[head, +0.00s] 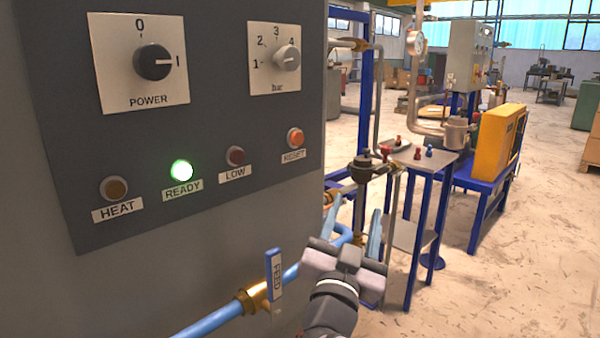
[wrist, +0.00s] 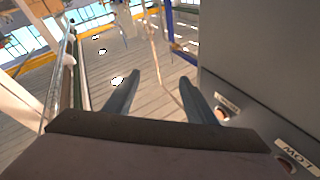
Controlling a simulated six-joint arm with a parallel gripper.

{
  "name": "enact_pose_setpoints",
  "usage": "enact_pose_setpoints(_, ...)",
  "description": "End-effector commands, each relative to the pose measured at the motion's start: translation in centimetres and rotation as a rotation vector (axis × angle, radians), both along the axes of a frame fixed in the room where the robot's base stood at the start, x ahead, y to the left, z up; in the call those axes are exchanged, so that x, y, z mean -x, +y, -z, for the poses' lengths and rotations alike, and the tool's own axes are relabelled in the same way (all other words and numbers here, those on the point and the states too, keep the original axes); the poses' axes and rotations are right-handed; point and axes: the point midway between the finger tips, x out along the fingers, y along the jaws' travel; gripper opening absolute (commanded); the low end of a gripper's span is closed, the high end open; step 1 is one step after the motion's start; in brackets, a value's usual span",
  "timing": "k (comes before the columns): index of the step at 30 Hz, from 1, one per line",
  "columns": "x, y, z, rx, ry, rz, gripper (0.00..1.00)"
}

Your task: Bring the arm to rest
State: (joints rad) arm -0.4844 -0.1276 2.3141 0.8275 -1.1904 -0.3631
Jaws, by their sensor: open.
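My gripper (head: 353,228) is in the lower middle of the head view, to the right of the grey control panel (head: 225,125). Its two fingers are apart and point away from the camera. In the wrist view the fingers (wrist: 157,85) are also spread, with only the distant floor between them. Nothing is held, and the fingers appear clear of the panel, which shows at the right there.
The power knob (head: 154,62) points to I. The READY lamp (head: 182,170) glows green. A blue FEED lever (head: 273,275) stands upright on a blue pipe (head: 210,325) left of my gripper. A small table (head: 430,165) stands beyond. Open floor (head: 510,270) lies right.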

Motion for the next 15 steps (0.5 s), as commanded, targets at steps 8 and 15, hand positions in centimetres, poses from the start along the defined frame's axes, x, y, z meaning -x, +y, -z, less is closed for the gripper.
enact_pose_setpoints(8,-2.7,3.0,6.9,0.053,0.372,-0.258,0.5)
enact_pose_setpoints(15,0.7,3.6,16.5,0.078,0.82,-0.428,0.5)
